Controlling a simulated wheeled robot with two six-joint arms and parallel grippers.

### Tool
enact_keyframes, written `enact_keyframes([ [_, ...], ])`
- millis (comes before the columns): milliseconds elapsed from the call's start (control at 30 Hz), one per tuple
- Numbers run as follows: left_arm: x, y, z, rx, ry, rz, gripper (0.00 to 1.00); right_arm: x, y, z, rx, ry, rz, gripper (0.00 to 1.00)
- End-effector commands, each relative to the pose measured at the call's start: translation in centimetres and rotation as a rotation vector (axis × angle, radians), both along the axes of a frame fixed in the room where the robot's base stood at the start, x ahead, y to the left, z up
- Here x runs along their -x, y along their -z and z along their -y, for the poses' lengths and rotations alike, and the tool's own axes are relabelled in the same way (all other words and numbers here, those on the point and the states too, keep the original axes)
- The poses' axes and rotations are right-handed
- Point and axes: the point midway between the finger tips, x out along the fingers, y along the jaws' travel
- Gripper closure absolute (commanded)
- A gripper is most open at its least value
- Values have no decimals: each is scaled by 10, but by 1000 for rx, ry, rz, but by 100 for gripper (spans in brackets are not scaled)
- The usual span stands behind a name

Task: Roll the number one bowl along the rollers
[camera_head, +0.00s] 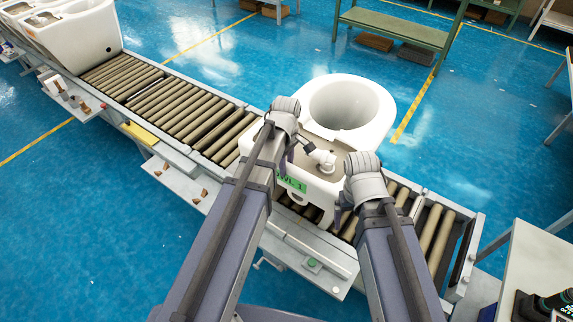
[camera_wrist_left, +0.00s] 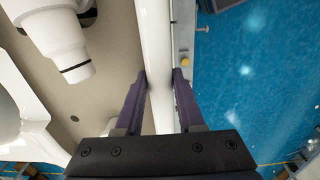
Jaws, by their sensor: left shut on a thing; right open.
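The number one bowl (camera_head: 352,92) is a white toilet bowl with a green label (camera_head: 292,184). It stands upright on the rollers near the right end of the conveyor. My left gripper (camera_head: 284,162) is shut on the bowl's wall at its near left side. In the left wrist view, the left gripper's fingers (camera_wrist_left: 162,80) are on both sides of the white rim (camera_wrist_left: 156,45). My right gripper (camera_head: 340,214) is open beside the bowl's near right side; its fingertips are partly hidden by the wrist, so contact is unclear.
The conveyor's bare rollers (camera_head: 170,100) run left from the bowl to other white bowls (camera_head: 78,38) at the far left end. Several rollers (camera_head: 432,228) are free at the right end. A green bench (camera_head: 400,24) stands behind, and a control table (camera_head: 535,265) at right.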

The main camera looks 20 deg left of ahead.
Motion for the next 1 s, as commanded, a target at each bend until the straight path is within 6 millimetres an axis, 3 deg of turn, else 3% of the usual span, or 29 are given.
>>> enact_keyframes([
  [867,0,0,0,0,0,0,100,0,0,0,0,0,0,9],
  [1000,3,0,8,1,2,0,100,0,0,0,0,0,0,9],
])
